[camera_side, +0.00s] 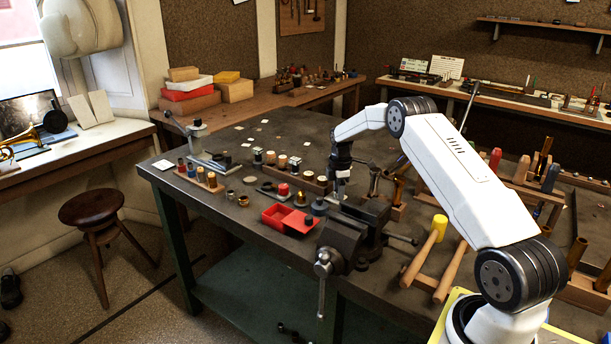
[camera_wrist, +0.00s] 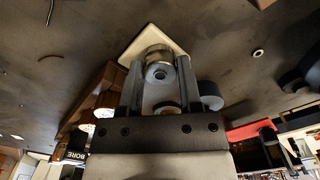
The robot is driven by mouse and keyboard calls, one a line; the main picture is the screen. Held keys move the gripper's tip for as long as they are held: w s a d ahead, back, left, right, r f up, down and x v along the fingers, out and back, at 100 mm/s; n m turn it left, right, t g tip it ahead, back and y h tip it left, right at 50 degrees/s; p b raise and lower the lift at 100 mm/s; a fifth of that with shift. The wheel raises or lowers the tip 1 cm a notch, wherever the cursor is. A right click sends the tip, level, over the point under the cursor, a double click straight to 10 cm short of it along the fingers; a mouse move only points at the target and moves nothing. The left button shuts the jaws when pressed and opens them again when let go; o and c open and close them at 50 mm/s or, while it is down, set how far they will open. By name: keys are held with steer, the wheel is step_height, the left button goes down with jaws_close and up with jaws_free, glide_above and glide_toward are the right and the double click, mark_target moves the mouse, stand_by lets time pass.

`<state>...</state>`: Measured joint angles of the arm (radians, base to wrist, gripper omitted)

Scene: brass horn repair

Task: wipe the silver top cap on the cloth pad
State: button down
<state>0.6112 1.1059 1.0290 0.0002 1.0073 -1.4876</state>
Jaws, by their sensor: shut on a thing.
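My gripper (camera_wrist: 158,78) is shut on the silver top cap (camera_wrist: 158,62), a short round metal piece with a hole in its face, held between the two fingertips in the wrist view. The cream square cloth pad (camera_wrist: 128,50) lies on the dark bench right behind the cap, which overlaps it in this view. I cannot tell whether the cap touches the pad. In the side view my gripper (camera_side: 341,190) points down over the middle of the bench. The cap and pad are too small or hidden to make out there.
A wooden block (camera_wrist: 103,95) stands close left of my gripper, and a grey round part (camera_wrist: 210,96) close right. In the side view, a red open box (camera_side: 290,218) and a vise (camera_side: 345,240) stand nearer the front edge.

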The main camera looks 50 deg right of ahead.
steer(key=shift+f, duration=0.15)
steer(key=shift+w, duration=0.9)
steer(key=shift+w+a, duration=0.1)
steer(key=shift+s, duration=1)
steer(key=shift+s, duration=0.1)
steer(key=shift+w, duration=1)
